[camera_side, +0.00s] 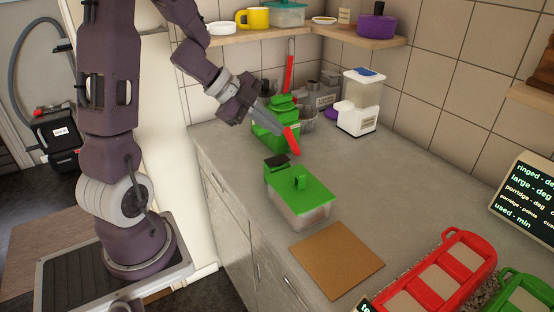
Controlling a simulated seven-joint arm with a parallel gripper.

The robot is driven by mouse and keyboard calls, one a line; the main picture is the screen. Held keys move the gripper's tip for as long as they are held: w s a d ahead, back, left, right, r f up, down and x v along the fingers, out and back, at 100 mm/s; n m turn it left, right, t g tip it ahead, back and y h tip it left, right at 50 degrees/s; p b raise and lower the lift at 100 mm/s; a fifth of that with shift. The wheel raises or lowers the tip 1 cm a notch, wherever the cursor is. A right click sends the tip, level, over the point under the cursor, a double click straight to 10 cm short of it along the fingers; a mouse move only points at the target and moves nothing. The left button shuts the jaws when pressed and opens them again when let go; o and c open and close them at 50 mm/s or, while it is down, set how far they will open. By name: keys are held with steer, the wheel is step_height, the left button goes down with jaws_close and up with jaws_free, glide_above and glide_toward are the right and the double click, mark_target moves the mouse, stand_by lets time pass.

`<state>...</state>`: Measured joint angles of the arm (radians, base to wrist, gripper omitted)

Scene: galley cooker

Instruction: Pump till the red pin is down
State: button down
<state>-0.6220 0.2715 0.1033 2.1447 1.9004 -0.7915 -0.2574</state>
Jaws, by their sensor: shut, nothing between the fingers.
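My gripper (291,141), with red fingertips, is shut and empty. It is in the air over the worktop, in front of a green container at the back and above and behind a clear box with a green lid (310,186). A small green knob (300,182) stands up on this lid. The gripper and the lid look apart. A small dark-topped green block (276,166) is at the box's back left corner. I cannot make out a red pin on the lid, and I cannot tell which part is the pump.
A green container (270,132), a red upright handle (289,68) and a white dispenser (359,105) stand at the back. A brown board (337,260) lies in front; a red compartment tray (440,275) is at right. The worktop's middle right is clear.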

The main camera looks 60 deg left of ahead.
mark_target(273, 159)
steer(key=shift+f, duration=2.8)
steer(key=shift+f, duration=0.15)
steer(key=shift+f, duration=0.25)
steer(key=shift+f, duration=0.6)
steer(key=shift+r, duration=0.15)
stand_by(0.4)
steer(key=shift+r, duration=0.9)
steer(key=shift+r, duration=2.5)
